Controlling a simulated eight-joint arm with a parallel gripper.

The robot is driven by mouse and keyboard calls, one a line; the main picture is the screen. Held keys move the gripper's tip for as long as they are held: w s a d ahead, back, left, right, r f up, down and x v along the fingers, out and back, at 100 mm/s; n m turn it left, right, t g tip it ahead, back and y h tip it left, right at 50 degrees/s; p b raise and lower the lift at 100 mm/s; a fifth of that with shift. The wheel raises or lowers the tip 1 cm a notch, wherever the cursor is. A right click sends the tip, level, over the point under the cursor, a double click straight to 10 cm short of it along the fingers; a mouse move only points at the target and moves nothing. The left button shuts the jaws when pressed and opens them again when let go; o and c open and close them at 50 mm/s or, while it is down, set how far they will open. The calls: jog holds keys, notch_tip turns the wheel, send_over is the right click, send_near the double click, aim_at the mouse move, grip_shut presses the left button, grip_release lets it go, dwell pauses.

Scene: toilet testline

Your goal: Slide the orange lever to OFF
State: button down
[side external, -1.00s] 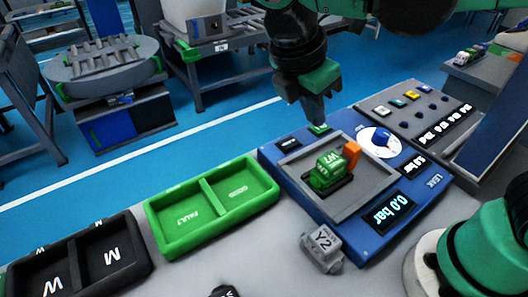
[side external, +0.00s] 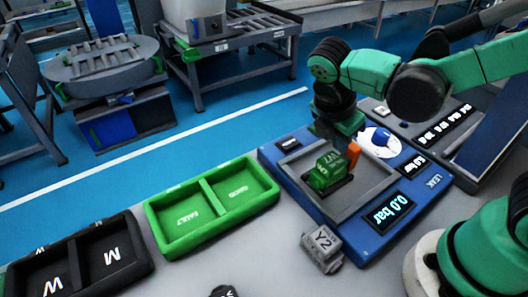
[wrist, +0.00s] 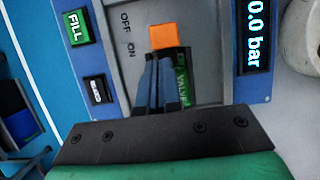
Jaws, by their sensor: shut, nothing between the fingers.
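The orange lever (side external: 353,151) stands at the back edge of the green valve block (side external: 327,172) in the blue test panel. In the wrist view the orange lever (wrist: 164,36) lies just beyond my fingertips, to the right of the OFF and ON labels (wrist: 127,36) and closer to OFF in height. My gripper (wrist: 158,62) is shut with nothing between its fingers. Its tips are at or very near the lever's near face; I cannot tell whether they touch. In the side view my gripper (side external: 337,140) is low behind the valve block, its fingers mostly hidden.
The blue panel (side external: 370,240) has a round white dial with a blue knob (side external: 380,137) and a 0.0 bar display (side external: 388,212). A green two-part tray (side external: 205,190) and a grey Y2 block (side external: 322,246) stand nearby. FILL (wrist: 76,27) and another button lie left in the wrist view.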

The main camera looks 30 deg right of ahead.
jog(key=shift+d, duration=0.1)
jog(key=d, duration=0.3)
jog(key=shift+d, duration=0.15)
dwell(0.4)
jog(key=a, duration=0.4)
jog(key=shift+a+r, duration=0.25)
jog(key=shift+r, duration=0.05)
jog(key=v, duration=0.9)
jog(key=shift+r, duration=0.25)
